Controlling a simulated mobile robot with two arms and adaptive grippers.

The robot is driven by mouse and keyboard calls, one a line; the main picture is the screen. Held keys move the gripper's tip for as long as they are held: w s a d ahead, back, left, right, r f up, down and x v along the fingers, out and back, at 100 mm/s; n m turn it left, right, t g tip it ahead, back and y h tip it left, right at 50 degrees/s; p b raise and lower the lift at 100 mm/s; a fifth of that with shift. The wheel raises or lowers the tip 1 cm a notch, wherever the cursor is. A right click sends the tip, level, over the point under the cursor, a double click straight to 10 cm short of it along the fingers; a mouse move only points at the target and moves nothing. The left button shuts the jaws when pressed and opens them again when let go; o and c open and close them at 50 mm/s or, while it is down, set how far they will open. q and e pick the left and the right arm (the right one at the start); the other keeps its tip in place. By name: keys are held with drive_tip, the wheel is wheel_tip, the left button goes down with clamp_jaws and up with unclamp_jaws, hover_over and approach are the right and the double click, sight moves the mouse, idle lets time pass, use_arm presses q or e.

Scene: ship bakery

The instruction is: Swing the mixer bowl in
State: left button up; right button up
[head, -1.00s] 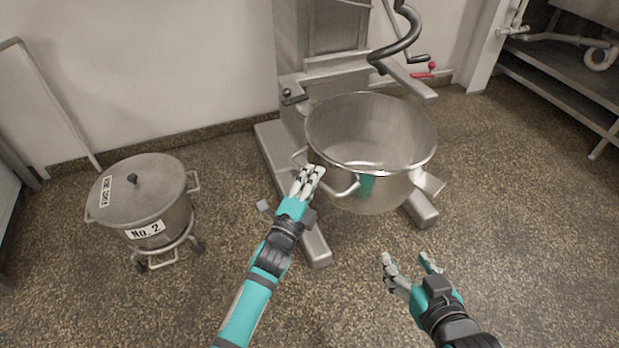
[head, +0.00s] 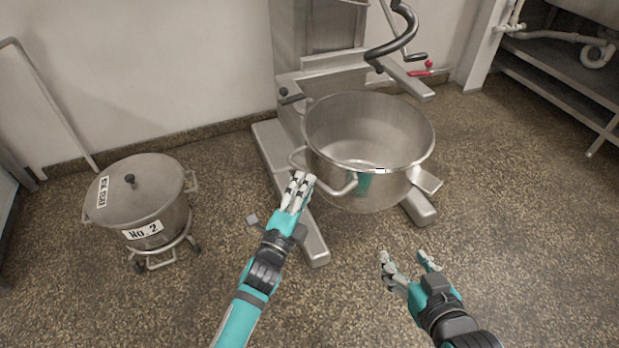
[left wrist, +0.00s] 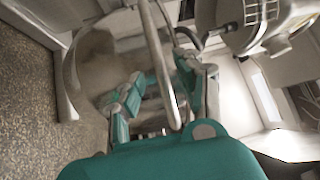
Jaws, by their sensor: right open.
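The steel mixer bowl (head: 400,185) sits at the front of the mixer stand (head: 265,150), its open top facing up. A curved handle (head: 345,190) loops out from its near left side. My left gripper (head: 300,180) is beside the bowl's near left side, close to this handle. In the left wrist view its fingers (left wrist: 165,95) look spread, with a metal bar (left wrist: 155,50) crossing in front of the bowl between them; contact is unclear. My right gripper (head: 405,258) is open and empty, in front of the bowl and lower right, apart from it.
A lidded pot labelled No. 2 (head: 180,208) stands on a wheeled dolly at left. A dark spiral hook (head: 400,40) hangs above the bowl. A red-knobbed lever (head: 428,66) is at the stand's right. Steel shelving (head: 560,85) stands at far right.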

use_arm(q)
drive_tip(key=v, duration=0.8)
drive_tip(key=shift+s, duration=0.25)
drive_tip(key=shift+a, duration=0.1)
